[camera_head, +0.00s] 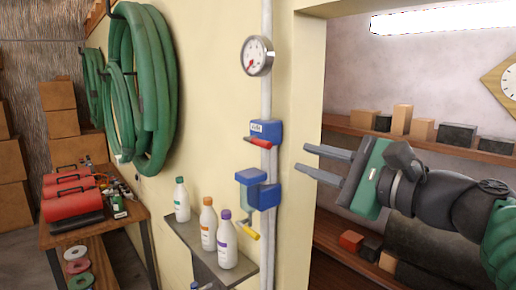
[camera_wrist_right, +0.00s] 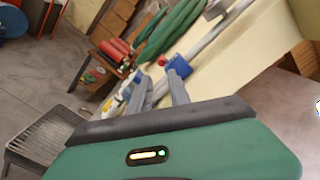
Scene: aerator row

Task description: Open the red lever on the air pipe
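The red lever (camera_head: 259,143) is a short bar on the front of the upper blue valve block (camera_head: 267,131), on the pale vertical air pipe (camera_head: 267,95). It lies roughly crosswise, tilting slightly down to the right. My right gripper (camera_head: 302,158) is right of the lever in the head view, apart from it, with its two grey fingers spread and nothing between them. My left gripper is not in view.
A shelf with several bottles (camera_head: 208,224) juts out at lower left. A wall edge (camera_head: 306,100) stands beside the pipe.

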